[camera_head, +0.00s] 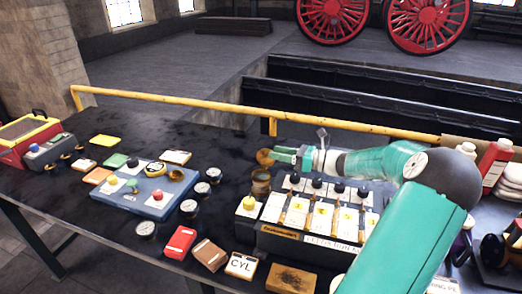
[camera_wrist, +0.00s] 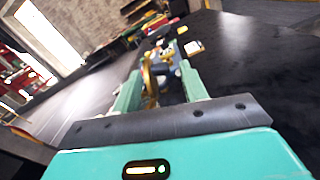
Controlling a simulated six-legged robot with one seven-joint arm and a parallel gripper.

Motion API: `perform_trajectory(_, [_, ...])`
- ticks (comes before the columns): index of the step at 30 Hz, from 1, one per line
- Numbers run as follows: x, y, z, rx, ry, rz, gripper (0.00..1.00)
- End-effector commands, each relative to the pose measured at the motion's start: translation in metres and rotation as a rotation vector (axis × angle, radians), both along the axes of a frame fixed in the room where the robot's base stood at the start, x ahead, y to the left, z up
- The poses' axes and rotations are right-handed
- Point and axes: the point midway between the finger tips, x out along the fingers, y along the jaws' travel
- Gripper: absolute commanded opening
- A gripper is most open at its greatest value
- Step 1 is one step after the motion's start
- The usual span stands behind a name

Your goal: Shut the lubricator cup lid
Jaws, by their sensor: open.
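The lubricator cup (camera_head: 261,183) is a small brass cup on the bench, left of the row of white cards. Its round brass lid (camera_head: 264,157) appears raised above the cup. My gripper (camera_head: 278,155) is level with the lid, with its green fingers pointing left, close to the lid's right side. In the wrist view my gripper (camera_wrist: 160,72) has its fingers apart, and a brass rim (camera_wrist: 149,80), probably the lid, stands between them, nearer the left finger. I cannot tell whether a finger touches it. The hinge is too small to make out.
A grey-blue tray (camera_head: 150,204) with coloured knobs stands left of the cup, with several round gauges (camera_head: 188,208) between. A lubricator bank (camera_head: 300,243) with several black knobs stands right of the cup. A yellow rail (camera_head: 200,101) runs behind the bench. Open bench lies behind the tray.

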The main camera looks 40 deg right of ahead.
Motion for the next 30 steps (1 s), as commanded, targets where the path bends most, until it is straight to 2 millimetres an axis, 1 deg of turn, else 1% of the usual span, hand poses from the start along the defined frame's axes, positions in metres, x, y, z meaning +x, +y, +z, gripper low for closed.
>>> perform_trajectory(1, [0.01, 0.006, 0.0, 0.0, -0.001, 0.003, 0.43])
perform_trajectory(3, [0.022, 0.012, 0.0, 0.0, -0.001, 0.003, 0.43])
perform_trajectory(6, [0.038, 0.02, 0.0, 0.0, 0.0, 0.002, 0.43])
perform_trajectory(9, [0.049, 0.026, 0.0, 0.0, 0.0, 0.002, 0.43])
perform_trajectory(13, [0.056, 0.03, 0.0, 0.0, 0.0, 0.002, 0.43])
perform_trajectory(20, [0.057, 0.03, 0.0, 0.0, 0.0, 0.0, 0.43])
perform_trajectory(21, [0.057, 0.03, 0.0, 0.0, 0.0, 0.0, 0.41])
perform_trajectory(23, [0.057, 0.03, 0.0, 0.0, 0.0, 0.0, 0.29])
perform_trajectory(24, [0.057, 0.03, 0.0, 0.0, 0.0, 0.0, 0.21])
perform_trajectory(26, [0.057, 0.029, 0.0, 0.0, 0.0, 0.0, 0.1])
perform_trajectory(27, [0.057, 0.029, 0.0, 0.0, 0.0, -0.001, 0.06])
perform_trajectory(30, [0.057, 0.029, 0.0, -0.001, 0.0, -0.002, 0.06])
